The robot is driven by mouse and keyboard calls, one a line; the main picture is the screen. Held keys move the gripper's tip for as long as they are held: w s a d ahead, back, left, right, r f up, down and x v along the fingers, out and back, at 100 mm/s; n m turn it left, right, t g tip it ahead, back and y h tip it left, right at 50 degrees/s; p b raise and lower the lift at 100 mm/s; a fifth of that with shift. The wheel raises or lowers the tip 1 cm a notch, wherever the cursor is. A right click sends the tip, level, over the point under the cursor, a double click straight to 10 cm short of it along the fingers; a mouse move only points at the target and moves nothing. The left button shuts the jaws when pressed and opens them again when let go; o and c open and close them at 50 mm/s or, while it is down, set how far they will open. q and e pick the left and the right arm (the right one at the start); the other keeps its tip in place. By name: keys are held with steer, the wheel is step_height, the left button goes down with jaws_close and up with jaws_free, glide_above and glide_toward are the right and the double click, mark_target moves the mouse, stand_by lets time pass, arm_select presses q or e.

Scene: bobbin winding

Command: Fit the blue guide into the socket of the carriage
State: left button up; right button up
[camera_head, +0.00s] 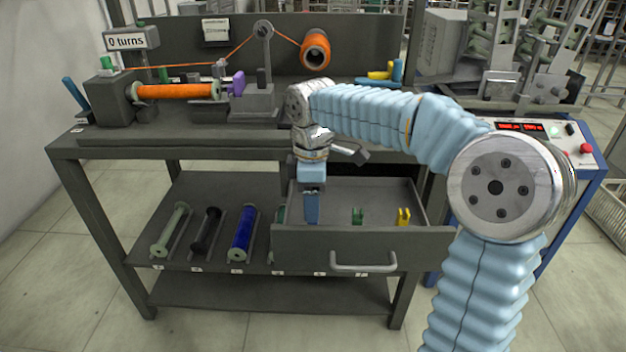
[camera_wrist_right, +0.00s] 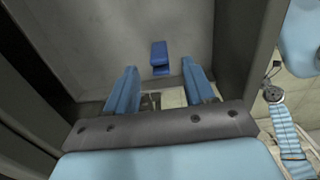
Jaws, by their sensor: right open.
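The blue guide (camera_wrist_right: 160,56) lies on the drawer floor in the right wrist view, beyond and between my fingertips. In the head view I cannot make it out behind my gripper. My right gripper (camera_head: 311,208) points down into the open drawer (camera_head: 340,247). Its two blue fingers (camera_wrist_right: 160,88) are apart with nothing between them. The grey block that looks like the carriage (camera_head: 255,102) stands on the bench, right of the orange bobbin, with a purple piece (camera_head: 237,83) at its left side. Its socket cannot be made out. My left gripper is not in view.
Green (camera_head: 357,215) and yellow (camera_head: 403,216) guides stand in the drawer to the right of my gripper. The drawer walls are close around it. Several bobbins, one of them blue (camera_head: 241,234), lie on the shelf at left. An orange thread runs above the bench.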

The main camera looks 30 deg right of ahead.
step_height(320, 180, down, 5)
steer(key=shift+f, duration=0.2)
jaws_close()
steer(key=shift+r+p, duration=1.1)
steer(key=shift+r, duration=0.4)
steer(key=shift+r+p, duration=1.1)
steer(key=shift+r, duration=0.1)
steer(key=shift+r+p, duration=0.6)
steer(key=shift+r, duration=0.5)
